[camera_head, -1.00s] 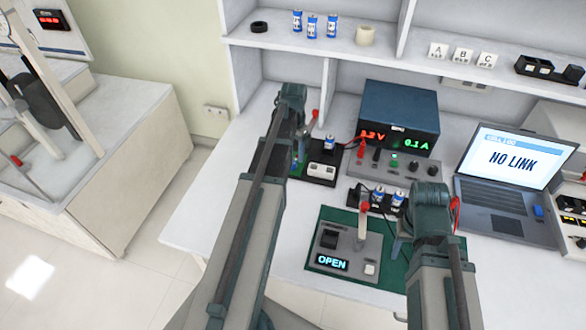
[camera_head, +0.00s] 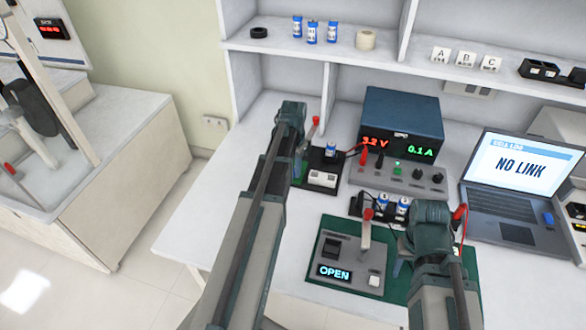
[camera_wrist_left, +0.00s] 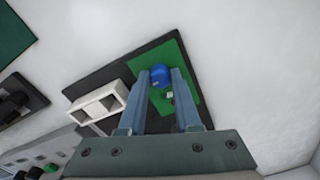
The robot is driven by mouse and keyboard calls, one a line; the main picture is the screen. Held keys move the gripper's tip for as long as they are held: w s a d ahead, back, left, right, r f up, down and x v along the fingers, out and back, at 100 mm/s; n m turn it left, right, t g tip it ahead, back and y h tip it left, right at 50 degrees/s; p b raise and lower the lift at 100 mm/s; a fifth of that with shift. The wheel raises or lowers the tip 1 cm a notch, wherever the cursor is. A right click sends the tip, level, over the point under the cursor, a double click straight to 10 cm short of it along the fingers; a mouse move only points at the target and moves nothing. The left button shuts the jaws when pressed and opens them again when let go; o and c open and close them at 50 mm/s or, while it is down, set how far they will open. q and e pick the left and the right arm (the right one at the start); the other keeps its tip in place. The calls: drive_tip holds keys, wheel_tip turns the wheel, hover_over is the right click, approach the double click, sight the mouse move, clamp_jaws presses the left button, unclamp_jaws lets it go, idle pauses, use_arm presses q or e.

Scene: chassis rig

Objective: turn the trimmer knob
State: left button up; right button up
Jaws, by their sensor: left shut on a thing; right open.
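The trimmer knob is a round blue knob (camera_wrist_left: 160,75) on a green board (camera_wrist_left: 178,60) in the left wrist view. My left gripper (camera_wrist_left: 165,76) has its two fingers on either side of the knob and is shut on it. In the head view my left wrist hides the knob; a strip of the green board (camera_head: 299,168) shows beside it. My right gripper (camera_head: 402,262) is open, above the green mat beside the grey lever panel; its fingers are partly hidden by its wrist.
A white block (camera_head: 322,179) sits beside the green board. A power supply (camera_head: 402,122) reading 3.2 V and 0.1 A stands behind. The lever panel (camera_head: 347,262) reads OPEN. A laptop (camera_head: 520,170) reads NO LINK. The bench's left part (camera_head: 205,225) is clear.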

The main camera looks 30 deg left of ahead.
use_arm(q)
clamp_jaws()
drive_tip(key=shift+n, duration=1.2)
drive_tip(key=o, duration=0.9)
unclamp_jaws()
drive_tip(key=shift+o, duration=0.2)
drive_tip(key=shift+r, duration=0.15)
use_arm(e)
drive_tip(key=shift+r, duration=0.1)
use_arm(q)
wheel_tip(320, 180, up, 14)
drive_tip(key=p, duration=1.3)
drive_tip(key=shift+f+p, duration=0.2)
drive_tip(key=shift+p, duration=0.2)
use_arm(e)
wheel_tip(320, 180, up, 14)
